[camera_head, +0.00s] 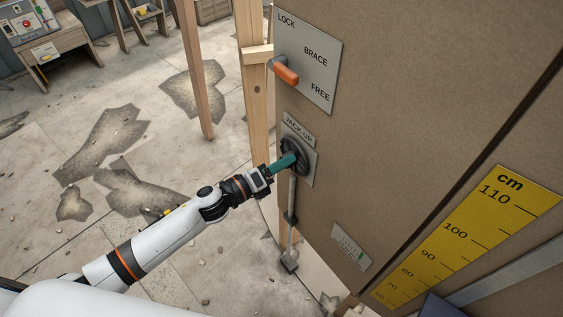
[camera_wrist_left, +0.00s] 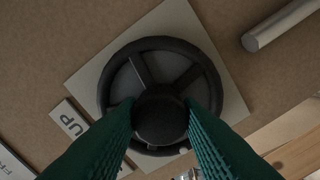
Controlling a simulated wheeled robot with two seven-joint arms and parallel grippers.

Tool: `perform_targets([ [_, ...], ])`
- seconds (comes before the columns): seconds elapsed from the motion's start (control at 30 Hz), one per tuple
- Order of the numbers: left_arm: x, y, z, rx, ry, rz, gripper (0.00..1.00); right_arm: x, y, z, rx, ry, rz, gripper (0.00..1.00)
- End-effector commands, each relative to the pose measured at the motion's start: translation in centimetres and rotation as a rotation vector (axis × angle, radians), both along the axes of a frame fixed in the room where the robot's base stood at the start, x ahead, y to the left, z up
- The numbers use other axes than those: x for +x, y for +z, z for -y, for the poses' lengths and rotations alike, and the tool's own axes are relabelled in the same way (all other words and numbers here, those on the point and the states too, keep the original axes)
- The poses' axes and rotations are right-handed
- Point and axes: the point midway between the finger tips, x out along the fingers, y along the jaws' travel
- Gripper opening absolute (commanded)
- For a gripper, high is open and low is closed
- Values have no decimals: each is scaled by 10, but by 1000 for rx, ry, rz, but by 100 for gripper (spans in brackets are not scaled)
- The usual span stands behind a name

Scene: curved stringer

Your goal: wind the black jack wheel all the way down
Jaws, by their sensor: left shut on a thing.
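The black jack wheel (camera_head: 303,152) is a spoked handwheel on a pale square plate, mounted on the brown panel under a "JACK UP" label (camera_head: 298,131). My left gripper (camera_head: 288,160) reaches it from the left, with green fingers at the wheel. The fingers hide the wheel's lower part there. A grey jack rod (camera_head: 292,200) runs below the wheel to a foot (camera_head: 289,262) near the floor. My right gripper is not in view.
Above the wheel, an orange-handled lever (camera_head: 286,75) sits on a plate marked LOCK, BRACE, FREE. Wooden posts (camera_head: 195,75) stand behind it to the left. A yellow cm scale (camera_head: 470,235) is at the right. The cracked floor at left is mostly open.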

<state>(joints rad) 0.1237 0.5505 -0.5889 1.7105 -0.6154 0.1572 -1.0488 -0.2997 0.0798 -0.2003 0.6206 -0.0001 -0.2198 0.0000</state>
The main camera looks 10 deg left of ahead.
Motion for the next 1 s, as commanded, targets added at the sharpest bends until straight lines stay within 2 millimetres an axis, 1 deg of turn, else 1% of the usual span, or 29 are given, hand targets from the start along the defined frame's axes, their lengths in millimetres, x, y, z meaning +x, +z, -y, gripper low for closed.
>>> perform_targets([
  [0.17,0,1,0,-61,1,-54,9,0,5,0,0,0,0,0],
  [0.7,0,1,0,-351,2,-307,9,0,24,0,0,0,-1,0],
  [1.0,0,0,-1,-438,2,-382,9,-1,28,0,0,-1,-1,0],
])
